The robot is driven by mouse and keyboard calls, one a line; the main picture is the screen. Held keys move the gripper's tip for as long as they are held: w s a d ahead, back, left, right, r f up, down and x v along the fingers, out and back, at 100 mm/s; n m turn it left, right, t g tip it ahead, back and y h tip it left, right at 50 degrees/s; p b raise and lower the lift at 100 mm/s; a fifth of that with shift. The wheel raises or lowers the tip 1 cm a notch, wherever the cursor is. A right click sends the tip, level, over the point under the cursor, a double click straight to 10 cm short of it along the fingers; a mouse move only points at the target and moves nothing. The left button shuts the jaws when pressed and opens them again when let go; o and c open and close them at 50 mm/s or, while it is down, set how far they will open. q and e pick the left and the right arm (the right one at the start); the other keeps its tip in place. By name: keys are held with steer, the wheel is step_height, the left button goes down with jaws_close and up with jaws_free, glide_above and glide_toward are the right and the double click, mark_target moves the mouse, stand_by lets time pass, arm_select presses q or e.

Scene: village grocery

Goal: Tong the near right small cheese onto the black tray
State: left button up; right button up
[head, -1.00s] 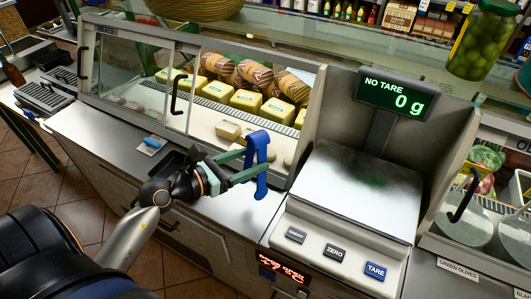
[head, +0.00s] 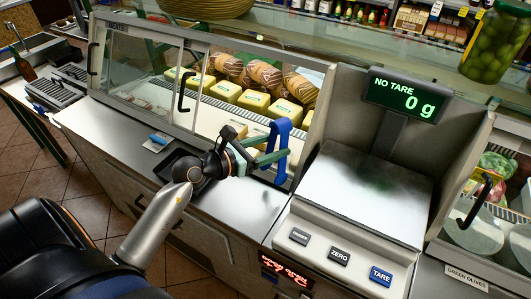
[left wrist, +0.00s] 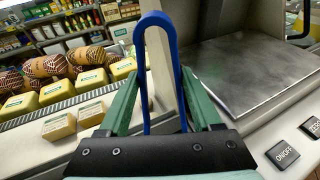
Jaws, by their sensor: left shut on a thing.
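My left gripper (head: 272,157) is shut on blue tongs (head: 282,128), held upright at the open front of the display case. The tongs also show in the left wrist view (left wrist: 157,22), between the green fingers. Small pale cheeses (head: 236,127) lie on the case's white shelf just left of the tongs; two show in the left wrist view, a left one (left wrist: 58,126) and a right one (left wrist: 92,113). The near right part of this group is partly hidden by the tongs and gripper. The black tray (head: 174,165) lies on the counter, partly hidden by my arm. My right gripper is out of view.
A scale (head: 365,190) reading 0 g stands right of the case opening, its side wall close to the tongs. Larger yellow cheeses (head: 255,101) and patterned loaves (head: 262,76) fill the back. Sliding glass (head: 140,75) covers the left part. Steel counter (head: 112,127) is clear at left.

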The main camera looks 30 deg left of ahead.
arm_select(q)
steer(key=w+f+b, duration=0.2)
steer(key=w+b, duration=0.2)
steer(key=w, duration=0.5)
steer(key=shift+w+a+f+b, duration=0.1)
steer(key=shift+a+f+b, duration=0.05)
steer(key=shift+f+b, duration=2.2)
steer(key=shift+a+f+b, duration=0.1)
steer(key=shift+f+b, duration=2.1)
steer(key=shift+f, duration=0.25)
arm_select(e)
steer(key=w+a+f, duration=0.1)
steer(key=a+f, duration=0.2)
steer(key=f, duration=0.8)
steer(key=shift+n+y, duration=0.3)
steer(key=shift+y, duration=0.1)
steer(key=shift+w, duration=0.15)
